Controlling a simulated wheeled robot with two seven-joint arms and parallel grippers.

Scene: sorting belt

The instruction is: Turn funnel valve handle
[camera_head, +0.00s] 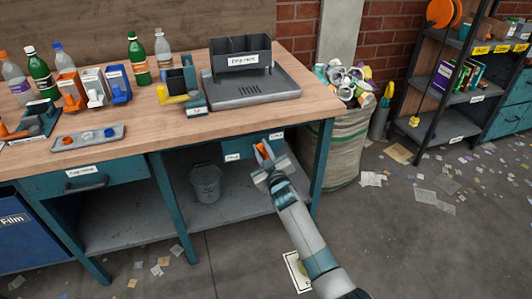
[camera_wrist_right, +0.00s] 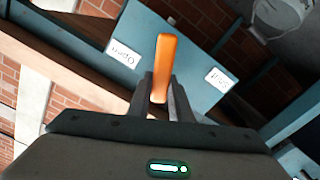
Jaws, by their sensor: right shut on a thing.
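The orange valve handle (camera_head: 263,149) sits on a teal panel (camera_head: 248,146) under the front of the workbench. My right gripper (camera_head: 264,163) is shut on the handle. In the right wrist view, the handle (camera_wrist_right: 166,62) stands up between the two dark fingers (camera_wrist_right: 160,95), with its far part showing beyond them. One white label reading "Open" (camera_wrist_right: 125,53) lies to the left of the handle, and another label (camera_wrist_right: 219,80), likely "Shut", lies to the right. The handle's pivot is hidden behind the fingers. My left gripper is in neither view.
A grey bucket (camera_head: 206,182) stands on the bench's lower shelf, left of my right arm. A bench leg (camera_head: 322,150) and a sack of bottles (camera_head: 338,150) are to the right. A black bin unit (camera_head: 240,57) stands on a grey tray (camera_head: 262,95) on the wooden top.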

